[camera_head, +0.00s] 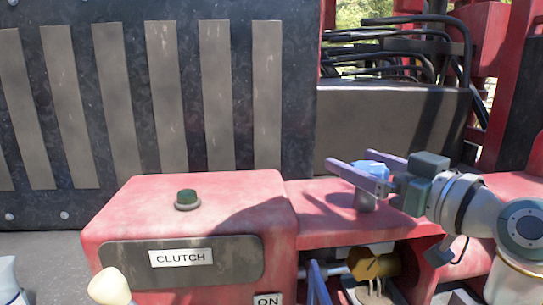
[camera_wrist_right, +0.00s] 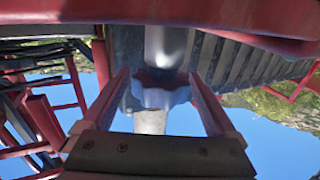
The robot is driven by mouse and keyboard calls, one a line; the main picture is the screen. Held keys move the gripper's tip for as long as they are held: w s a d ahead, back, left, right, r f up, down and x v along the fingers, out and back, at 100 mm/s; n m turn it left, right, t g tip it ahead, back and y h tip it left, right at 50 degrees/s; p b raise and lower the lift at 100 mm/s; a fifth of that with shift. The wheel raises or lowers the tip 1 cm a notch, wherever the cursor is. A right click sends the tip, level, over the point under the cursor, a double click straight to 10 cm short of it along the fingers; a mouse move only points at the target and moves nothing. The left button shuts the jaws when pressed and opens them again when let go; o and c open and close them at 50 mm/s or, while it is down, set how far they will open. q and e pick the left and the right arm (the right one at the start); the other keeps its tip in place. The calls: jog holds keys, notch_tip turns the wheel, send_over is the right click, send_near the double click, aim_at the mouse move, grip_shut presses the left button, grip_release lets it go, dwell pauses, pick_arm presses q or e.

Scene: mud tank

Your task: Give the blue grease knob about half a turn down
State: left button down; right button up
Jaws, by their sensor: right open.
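The blue grease knob (camera_head: 373,167) sits on top of a short grey upright stem (camera_head: 364,201) on the red housing, right of centre in the head view. In the right wrist view the scalloped blue knob (camera_wrist_right: 160,92) lies between the two fingers. My right gripper (camera_head: 348,158) reaches in from the right, with one purple finger on the near side of the knob and the other on the far side. In the right wrist view my right gripper (camera_wrist_right: 159,74) is open around the knob, with narrow gaps showing. My left gripper is not in view.
A red box with a CLUTCH plate (camera_head: 181,258) and a green button (camera_head: 187,198) stands to the left. Black hoses (camera_head: 400,50) and a dark grey block (camera_head: 395,125) lie behind the knob. A brass-coloured part (camera_head: 375,265) sits in the opening below.

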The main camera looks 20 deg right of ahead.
jog(key=shift+w+a, duration=0.15)
jog(key=shift+w, duration=0.65)
jog(key=c, duration=1.4)
jog(key=shift+o, duration=0.2)
jog(key=p, duration=0.2)
jog(key=m+h+p, duration=0.1)
jog(key=shift+d+r+h+p, duration=0.2)
jog(key=shift+r+h+p, duration=0.1)
jog(key=shift+r+p, duration=0.1)
jog(key=shift+f+h+p, duration=0.15)
jog(key=shift+h+p, duration=0.15)
jog(key=shift+f+m, duration=0.15)
jog(key=shift+m, duration=0.15)
jog(key=shift+f, duration=0.1)
